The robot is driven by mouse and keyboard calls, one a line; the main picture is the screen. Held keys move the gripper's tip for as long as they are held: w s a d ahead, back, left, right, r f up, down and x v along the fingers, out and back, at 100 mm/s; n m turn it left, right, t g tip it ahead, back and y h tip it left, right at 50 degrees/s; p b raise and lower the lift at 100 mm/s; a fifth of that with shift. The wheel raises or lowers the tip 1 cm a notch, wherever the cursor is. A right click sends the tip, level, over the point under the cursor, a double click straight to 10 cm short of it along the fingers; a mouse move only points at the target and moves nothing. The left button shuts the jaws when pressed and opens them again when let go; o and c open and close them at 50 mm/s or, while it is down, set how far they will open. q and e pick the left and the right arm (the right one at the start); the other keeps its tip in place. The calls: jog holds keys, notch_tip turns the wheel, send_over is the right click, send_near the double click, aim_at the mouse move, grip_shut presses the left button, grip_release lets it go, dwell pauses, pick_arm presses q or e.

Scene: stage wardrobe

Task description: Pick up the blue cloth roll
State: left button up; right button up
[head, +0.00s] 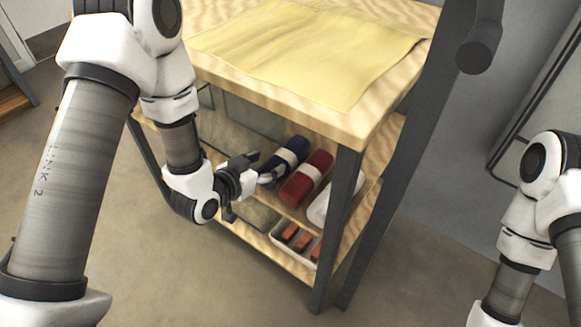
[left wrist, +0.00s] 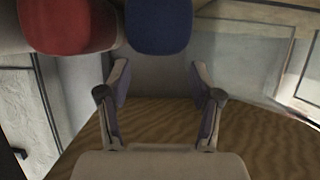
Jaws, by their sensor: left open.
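The blue cloth roll (head: 294,149), with a pale band, lies on the upper shelf of a wooden cart, beside a red roll. My left gripper (head: 255,170) is at the near end of the blue roll and looks level with the shelf. In the left wrist view the blue roll's rounded end (left wrist: 158,27) is at the top middle, beyond the fingertips. My left gripper (left wrist: 158,72) is open there, with nothing between its fingers. The blue roll's far part is hidden in the wrist view. My right gripper is out of view.
The red roll (head: 308,177) lies close to the right of the blue one, and shows in the wrist view (left wrist: 68,25). A white object (head: 318,212) is farther right. The wooden top (head: 375,123) with yellow cloth (head: 310,45) overhangs the shelf. A dark post (head: 337,230) stands right. A tray with orange-brown items (head: 279,243) is below.

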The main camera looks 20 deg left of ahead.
aim_at(282, 155)
pick_arm(q)
jog(key=b+x, duration=0.1)
jog(key=x, duration=0.5)
jog(key=shift+w+d+b, duration=0.3)
jog(key=shift+b, duration=0.1)
jog(key=shift+c, duration=1)
jog(key=c, duration=0.7)
jog(key=shift+o, duration=0.2)
